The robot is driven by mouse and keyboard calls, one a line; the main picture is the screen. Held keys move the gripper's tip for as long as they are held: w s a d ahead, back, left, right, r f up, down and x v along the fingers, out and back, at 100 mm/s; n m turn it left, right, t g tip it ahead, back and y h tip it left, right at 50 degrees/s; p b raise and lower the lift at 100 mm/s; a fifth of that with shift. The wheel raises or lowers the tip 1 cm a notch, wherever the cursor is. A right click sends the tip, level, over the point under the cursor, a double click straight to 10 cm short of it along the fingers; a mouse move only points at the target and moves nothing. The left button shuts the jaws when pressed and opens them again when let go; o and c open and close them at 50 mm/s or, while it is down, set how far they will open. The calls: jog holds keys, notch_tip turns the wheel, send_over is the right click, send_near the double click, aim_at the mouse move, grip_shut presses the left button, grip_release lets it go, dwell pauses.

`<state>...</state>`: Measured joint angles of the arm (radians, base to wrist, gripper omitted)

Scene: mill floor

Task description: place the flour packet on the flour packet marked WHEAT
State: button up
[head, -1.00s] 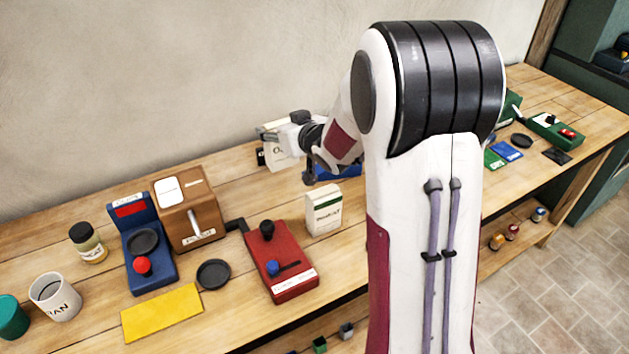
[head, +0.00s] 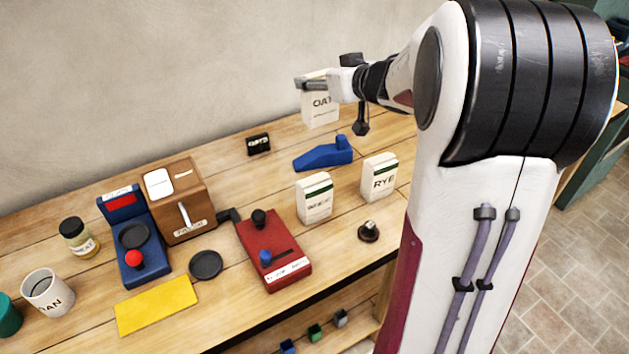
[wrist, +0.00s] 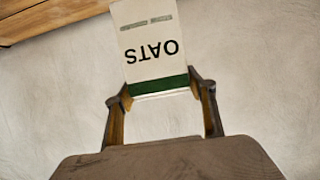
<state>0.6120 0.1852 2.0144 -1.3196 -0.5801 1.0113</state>
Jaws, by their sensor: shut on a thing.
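My gripper (head: 312,84) is shut on a white flour packet marked OATS (head: 320,108), held up in the air above the back of the bench. In the wrist view the OATS packet (wrist: 153,48) sits between the fingers, its lettering upside down and its green band near the fingertips. The white packet with a green band (head: 314,199) standing upright on the bench has a small label that looks like WHEAT. It is nearer the front than my gripper, and its top is clear. Another upright packet marked RYE (head: 380,178) stands just right of it.
A blue tool (head: 323,156) and a black sign (head: 259,144) lie behind the standing packets. A red device (head: 272,255) is close on the left, and a small dark knobbed piece (head: 369,231) is in front of RYE. Bare wood surrounds the WHEAT packet.

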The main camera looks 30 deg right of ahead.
jog(key=s+r+n+y, duration=0.2)
jog(key=s+r, duration=0.2)
jog(key=s, duration=0.1)
jog(key=s+a+f+n+g+y, duration=0.1)
jog(key=s+a+f+n+y, duration=0.1)
jog(key=a, duration=0.5)
jog(key=s+y, duration=0.1)
jog(key=s, duration=0.1)
jog(key=shift+s+a+n, duration=0.2)
jog(key=shift+s+n, duration=0.1)
jog(key=shift+s, duration=0.1)
jog(key=shift+f, duration=0.1)
notch_tip(320, 180, down, 6)
jog(key=shift+f, duration=0.15)
jog(key=shift+f, duration=1.8)
jog(key=shift+f, duration=0.1)
